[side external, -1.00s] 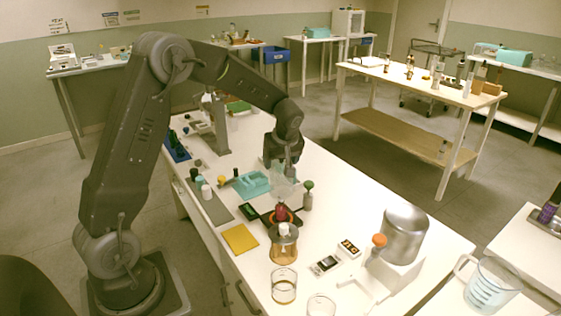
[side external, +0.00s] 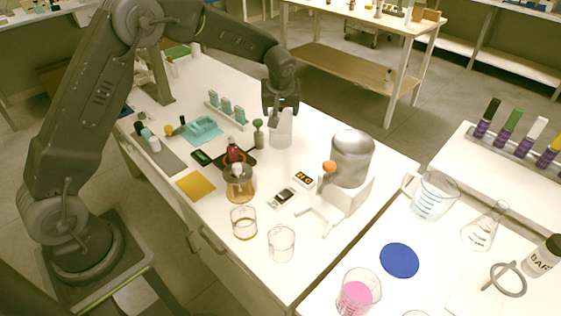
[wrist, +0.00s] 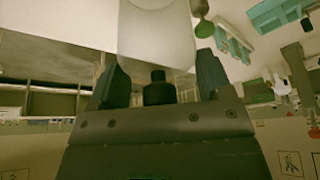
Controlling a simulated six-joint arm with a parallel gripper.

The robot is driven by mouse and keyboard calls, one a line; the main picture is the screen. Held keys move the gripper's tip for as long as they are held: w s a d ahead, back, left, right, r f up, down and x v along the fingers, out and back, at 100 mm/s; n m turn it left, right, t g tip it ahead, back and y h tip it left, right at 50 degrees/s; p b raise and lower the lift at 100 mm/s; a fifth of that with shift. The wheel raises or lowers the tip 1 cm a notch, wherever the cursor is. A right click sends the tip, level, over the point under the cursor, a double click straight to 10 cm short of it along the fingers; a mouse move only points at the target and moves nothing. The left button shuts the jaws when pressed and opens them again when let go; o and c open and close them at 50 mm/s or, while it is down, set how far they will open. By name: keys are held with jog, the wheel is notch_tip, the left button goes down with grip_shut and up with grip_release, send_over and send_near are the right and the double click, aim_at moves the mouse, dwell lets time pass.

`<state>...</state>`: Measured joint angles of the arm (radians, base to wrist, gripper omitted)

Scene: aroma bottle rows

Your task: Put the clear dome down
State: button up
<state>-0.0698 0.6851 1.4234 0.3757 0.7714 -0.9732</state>
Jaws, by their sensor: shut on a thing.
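The clear dome (side external: 281,131) is a pale, see-through cover hanging under my gripper (side external: 282,110). In the wrist view, my gripper (wrist: 160,65) has its two fingers on either side of the dome's black knob (wrist: 158,88), and the pale dome body (wrist: 155,35) extends beyond them. The dome looks upright over the white table (side external: 330,255), right of a green-topped bottle (side external: 258,133). I cannot tell whether its rim touches the table. A red object (side external: 234,153) stands in front and to the left, apart from the dome.
A silver rounded vessel (side external: 352,158) stands to the right on a white block. A rack of teal bottles (side external: 226,107) is to the left. Two glass beakers, one here (side external: 281,243), a small scale (side external: 283,197) and a yellow pad (side external: 196,186) lie nearer. Table right of the dome is mostly clear.

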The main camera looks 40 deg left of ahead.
notch_tip(320, 180, down, 10)
jog(key=shift+w+d, duration=0.15)
jog(key=shift+d, duration=0.1)
jog(key=shift+f, duration=0.1)
jog(key=o, duration=1)
jog(key=shift+o, duration=0.2)
